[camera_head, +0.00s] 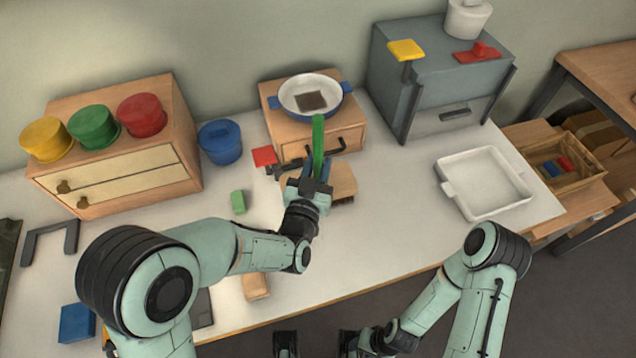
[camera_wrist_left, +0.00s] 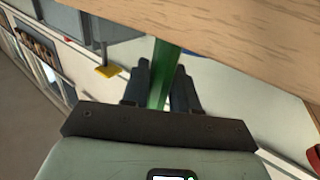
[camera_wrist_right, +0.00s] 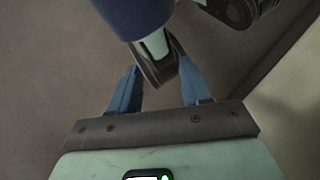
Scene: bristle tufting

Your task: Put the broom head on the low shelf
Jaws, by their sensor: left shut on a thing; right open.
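My left gripper (camera_head: 316,180) is shut on an upright green handle (camera_head: 318,135) above the table. The handle also shows between the fingers in the left wrist view (camera_wrist_left: 161,75). A pale wooden block with dark bristles, apparently the broom head (camera_head: 343,182), is just right of this gripper and partly hidden by it. I cannot tell whether it is joined to the handle. A wooden surface fills the top of the left wrist view. My right gripper (camera_wrist_right: 158,85) is open and empty, low over the floor. A low wooden shelf (camera_head: 590,204) is at the far right.
A box of coloured blocks (camera_head: 575,185) sits on the low shelf. A white tray (camera_head: 487,207) is on the table's right side. A grey cabinet (camera_head: 405,75), wooden drawers (camera_head: 190,150) and a pan (camera_head: 335,108) stand behind. The table's front right is clear.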

